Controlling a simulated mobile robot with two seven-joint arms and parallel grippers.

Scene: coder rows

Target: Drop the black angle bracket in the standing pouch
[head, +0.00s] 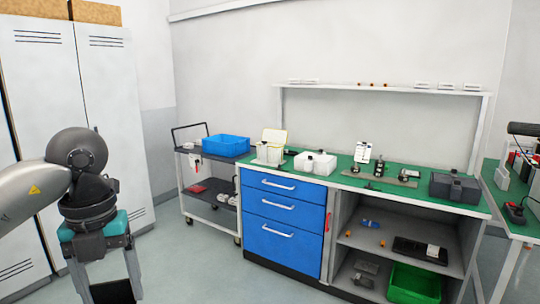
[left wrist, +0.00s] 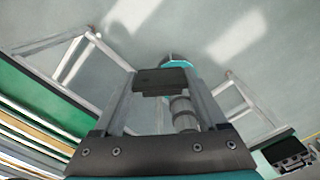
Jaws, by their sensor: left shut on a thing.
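My left gripper (head: 104,284) hangs at the lower left of the head view, well away from the workbench. It is shut on a dark piece, which I take to be the black angle bracket (head: 113,292); the frame's bottom edge cuts it. In the left wrist view the dark piece (left wrist: 162,80) spans between the two fingers, over the floor. A pale upright holder with a yellowish top (head: 274,137) stands at the left end of the green bench top. It may be the standing pouch, but it is too small to be sure. My right gripper is not in view.
The workbench (head: 405,204) has blue drawers (head: 283,208) and open shelves with a green bin (head: 413,284). A white box (head: 316,163) and a dark case (head: 455,188) stand on it. A trolley with a blue crate (head: 226,146) is left of it. Floor before the drawers is clear.

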